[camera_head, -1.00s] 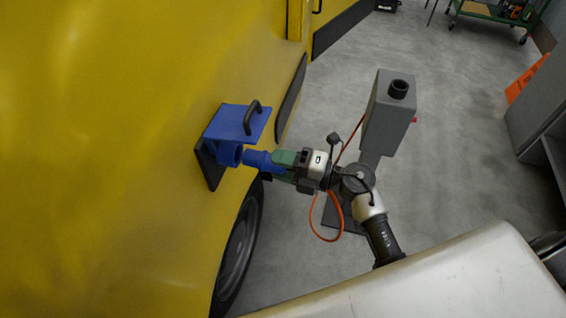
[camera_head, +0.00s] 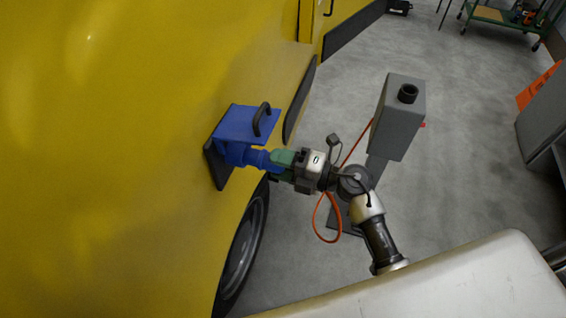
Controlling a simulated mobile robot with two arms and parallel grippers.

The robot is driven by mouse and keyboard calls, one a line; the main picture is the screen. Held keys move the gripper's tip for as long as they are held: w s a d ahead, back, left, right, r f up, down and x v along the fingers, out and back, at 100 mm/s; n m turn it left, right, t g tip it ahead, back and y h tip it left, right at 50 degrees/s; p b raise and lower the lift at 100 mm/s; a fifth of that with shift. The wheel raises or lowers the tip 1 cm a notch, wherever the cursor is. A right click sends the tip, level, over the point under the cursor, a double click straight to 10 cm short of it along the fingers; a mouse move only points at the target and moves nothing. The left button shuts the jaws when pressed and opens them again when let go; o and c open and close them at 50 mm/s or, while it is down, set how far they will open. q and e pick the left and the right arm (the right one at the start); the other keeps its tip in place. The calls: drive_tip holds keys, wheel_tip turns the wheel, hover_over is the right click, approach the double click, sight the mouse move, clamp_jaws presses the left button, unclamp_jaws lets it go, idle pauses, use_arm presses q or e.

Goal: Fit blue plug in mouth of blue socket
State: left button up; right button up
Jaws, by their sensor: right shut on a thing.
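The blue socket (camera_head: 235,152) is mounted on the side of a yellow vehicle, under a blue lid (camera_head: 246,124) that stands raised and has a black handle. My right gripper (camera_head: 283,163) is shut on the blue plug (camera_head: 262,160), gripping it around its green part. The plug points left and its front end meets the socket mouth. No gap shows between them. How deep the plug sits inside cannot be told from here. An orange cable (camera_head: 318,222) hangs in a loop below my right wrist. My left gripper is not in view.
The yellow vehicle (camera_head: 120,160) fills the left side, with a wheel (camera_head: 241,250) below the socket. A grey post unit (camera_head: 398,118) stands behind my right arm. A green cart (camera_head: 503,17) is at the back right. Grey floor lies open between them.

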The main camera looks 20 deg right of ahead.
drive_tip(key=shift+x, duration=1.45)
drive_tip(key=o, duration=1.1)
drive_tip(key=shift+s+d+f, duration=0.1)
drive_tip(key=shift+s+d, duration=0.1)
drive_tip(key=shift+d, duration=0.1)
drive_tip(key=b+v, duration=0.2)
drive_tip(key=v, duration=0.8)
drive_tip(key=shift+b, duration=0.35)
